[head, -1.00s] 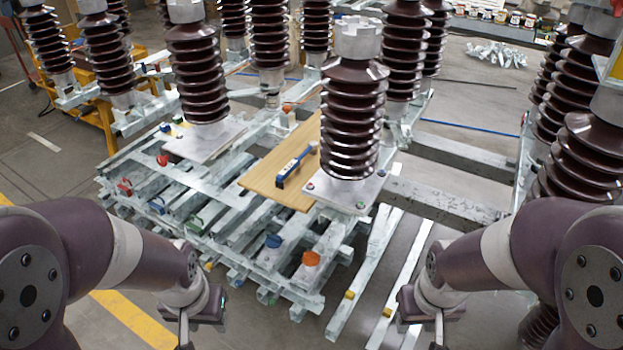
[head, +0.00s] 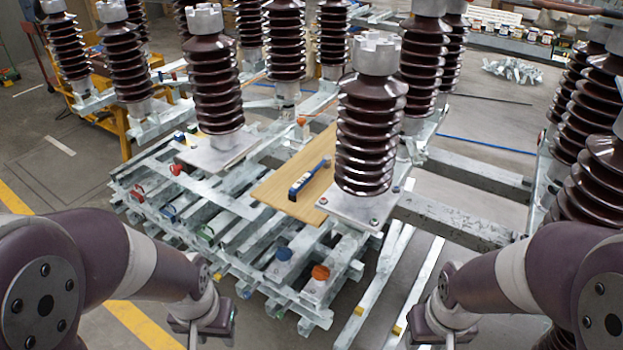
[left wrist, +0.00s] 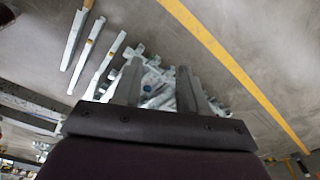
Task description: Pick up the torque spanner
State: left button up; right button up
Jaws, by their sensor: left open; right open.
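The torque spanner (head: 309,178) is blue with a pale part along its handle. It lies on a wooden board (head: 281,196) on the metal frame, just left of the front brown insulator. My left gripper (head: 193,340) is at the bottom left of the head view, in front of the frame and well short of the spanner, its tips cut off by the lower edge. In the left wrist view its two fingers (left wrist: 160,88) stand apart with nothing between them. My right gripper (head: 448,343) is at the bottom right, mostly cut off, also away from the spanner.
Tall brown ribbed insulators (head: 372,130) stand on the galvanized frame (head: 225,210), one close to the spanner's right. Orange and blue caps sit on the frame's front bars. Loose metal bars (head: 392,290) lie on the floor to its right. A yellow line (head: 140,325) crosses the floor.

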aim_at(326, 162)
jog(key=i+j+z, duration=0.4)
jog(key=i, duration=0.15)
jog(key=i+j+z, duration=0.4)
jog(key=i+j, duration=0.1)
